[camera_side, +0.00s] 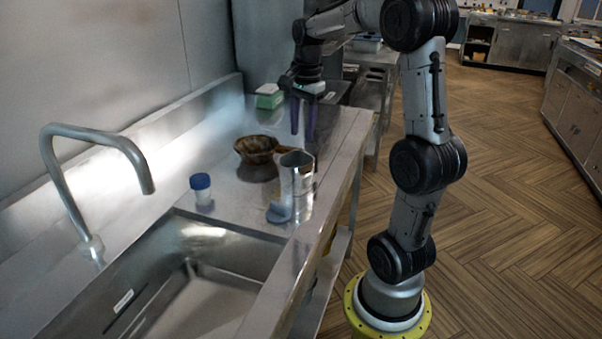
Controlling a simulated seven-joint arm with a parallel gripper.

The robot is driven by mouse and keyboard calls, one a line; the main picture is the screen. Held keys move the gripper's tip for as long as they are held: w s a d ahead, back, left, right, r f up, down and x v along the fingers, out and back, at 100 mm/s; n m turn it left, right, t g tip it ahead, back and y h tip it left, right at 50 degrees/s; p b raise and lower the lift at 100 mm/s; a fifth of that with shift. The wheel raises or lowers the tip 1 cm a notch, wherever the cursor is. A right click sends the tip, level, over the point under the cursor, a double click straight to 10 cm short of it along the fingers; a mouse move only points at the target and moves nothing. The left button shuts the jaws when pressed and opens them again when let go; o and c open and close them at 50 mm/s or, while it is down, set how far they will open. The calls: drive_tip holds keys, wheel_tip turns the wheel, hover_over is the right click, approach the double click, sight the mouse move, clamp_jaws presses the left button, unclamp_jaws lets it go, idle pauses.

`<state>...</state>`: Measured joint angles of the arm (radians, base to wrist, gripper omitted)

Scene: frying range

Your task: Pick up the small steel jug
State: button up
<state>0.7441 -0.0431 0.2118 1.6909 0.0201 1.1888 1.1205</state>
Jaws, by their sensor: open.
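The small steel jug (296,186) stands upright on the steel counter, close to its right edge and just beyond the sink. My gripper (303,122) hangs above the counter, farther back than the jug and higher than its rim. Its two purple fingers point down and are apart, with nothing seen between them. The gripper is not touching the jug. The jug's far side is hidden from this view.
A brown bowl (257,148) sits just behind and left of the jug. A grey-blue object (279,212) lies at the jug's base. A blue-capped jar (201,189), a faucet (99,140), a sink (190,290) and a green-white box (269,97) are also around.

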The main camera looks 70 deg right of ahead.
wheel_tip(320, 180, down, 2)
drive_tip(key=s+d+m, duration=0.1)
drive_tip(key=s+d, duration=0.1)
drive_tip(key=d, duration=0.1)
hover_over(310, 188)
drive_tip(key=f, duration=0.8)
drive_tip(key=shift+s+f, duration=0.35)
drive_tip(key=shift+w+d+f, duration=0.1)
drive_tip(key=shift+w+f, duration=0.1)
drive_tip(key=shift+f, duration=1.1)
drive_tip(key=shift+w+f, duration=0.2)
drive_tip(key=shift+f, duration=1.1)
clamp_jaws()
